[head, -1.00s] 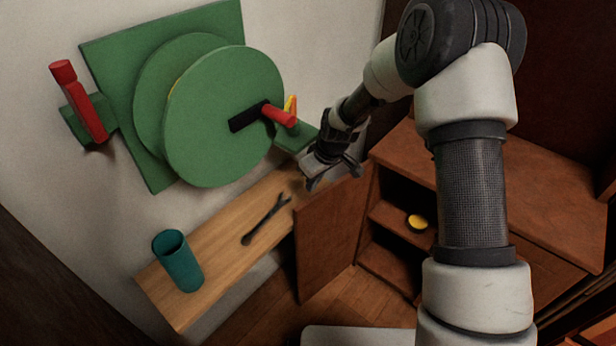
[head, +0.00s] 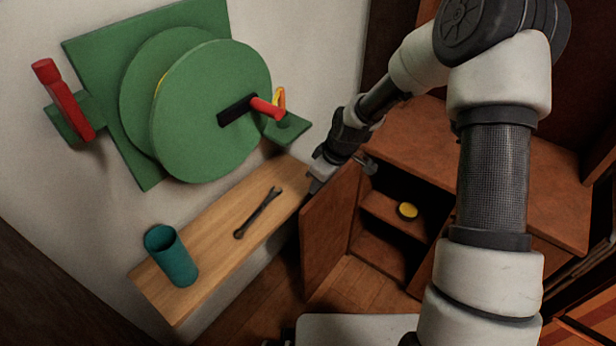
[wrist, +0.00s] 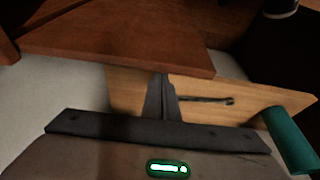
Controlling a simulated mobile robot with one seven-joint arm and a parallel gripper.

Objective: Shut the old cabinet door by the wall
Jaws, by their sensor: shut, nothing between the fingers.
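The old brown cabinet (head: 480,160) stands at the right, by the wall. Its door (head: 328,235) stands open, swung out to the left beside the wooden shelf, and the compartments inside show. My gripper (head: 316,184) is shut and empty, at the top of the door on its shelf side. In the wrist view the closed fingers (wrist: 162,98) point toward the door (wrist: 115,45), whose brown panel fills the upper part. I cannot tell whether the fingertips touch it.
A wooden shelf (head: 215,240) holds a wrench (head: 258,212) and a teal cup (head: 172,258). A green reel (head: 210,110) with red handles hangs on the wall above. A yellow round thing (head: 407,210) lies inside the cabinet.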

